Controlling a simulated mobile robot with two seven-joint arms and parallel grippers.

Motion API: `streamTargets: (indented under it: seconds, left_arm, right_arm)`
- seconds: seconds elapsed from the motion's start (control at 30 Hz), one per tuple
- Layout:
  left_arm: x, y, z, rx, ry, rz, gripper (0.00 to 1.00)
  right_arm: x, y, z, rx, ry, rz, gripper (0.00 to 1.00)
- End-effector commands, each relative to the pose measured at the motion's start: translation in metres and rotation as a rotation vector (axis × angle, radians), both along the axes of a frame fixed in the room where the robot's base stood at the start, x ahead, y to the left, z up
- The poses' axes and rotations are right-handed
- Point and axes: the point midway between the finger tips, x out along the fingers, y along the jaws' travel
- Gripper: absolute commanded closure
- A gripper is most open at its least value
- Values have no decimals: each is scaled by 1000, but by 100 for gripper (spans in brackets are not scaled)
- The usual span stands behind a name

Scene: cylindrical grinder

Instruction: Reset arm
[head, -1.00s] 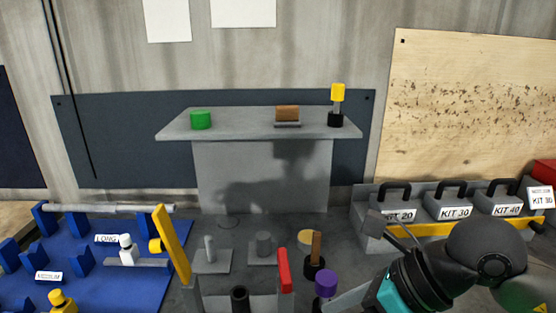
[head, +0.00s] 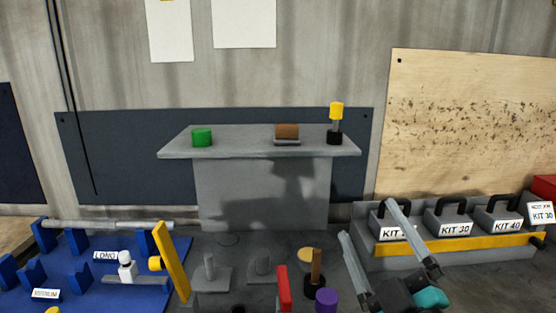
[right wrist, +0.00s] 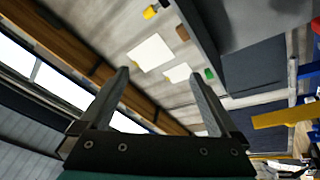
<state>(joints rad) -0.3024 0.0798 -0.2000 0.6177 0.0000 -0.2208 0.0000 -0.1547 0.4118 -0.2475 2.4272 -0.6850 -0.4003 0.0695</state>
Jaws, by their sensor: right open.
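My right gripper (head: 372,222) is at the lower right of the head view, its two grey fingers spread and pointing up. Nothing is between them. One finger overlaps the KIT 20 box in the picture. In the right wrist view both fingers (right wrist: 158,75) stand apart, with wall and papers behind them. My left gripper is not in the head view.
A grey shelf (head: 180,146) holds a green cylinder (head: 202,137), a brown-topped block (head: 287,132) and a yellow-topped tool (head: 336,111). Kit boxes (head: 448,223) stand in a rack at right. A blue tray (head: 178,252) is at left. Several upright tools, including a purple-topped one (head: 326,299), stand in front.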

Motion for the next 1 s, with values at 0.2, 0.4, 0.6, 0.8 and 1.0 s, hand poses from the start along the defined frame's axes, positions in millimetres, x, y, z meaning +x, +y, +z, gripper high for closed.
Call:
streamTargets:
  seconds: [0.2, 0.4, 0.6, 0.8, 1.0]
  left_arm:
    - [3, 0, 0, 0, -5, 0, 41]
    - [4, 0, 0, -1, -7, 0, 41]
    - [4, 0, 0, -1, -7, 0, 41]
    - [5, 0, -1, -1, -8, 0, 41]
    - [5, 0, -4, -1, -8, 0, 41]
  right_arm:
    - [-13, -47, -124, 276, 512, -221, 3]
    - [-76, -54, -232, 446, 988, -365, 3]
    - [-150, -40, -293, 535, 1361, -436, 3]
    - [-205, -23, -330, 571, 1619, -464, 3]
    - [-196, -23, -382, 563, 1633, -471, 3]
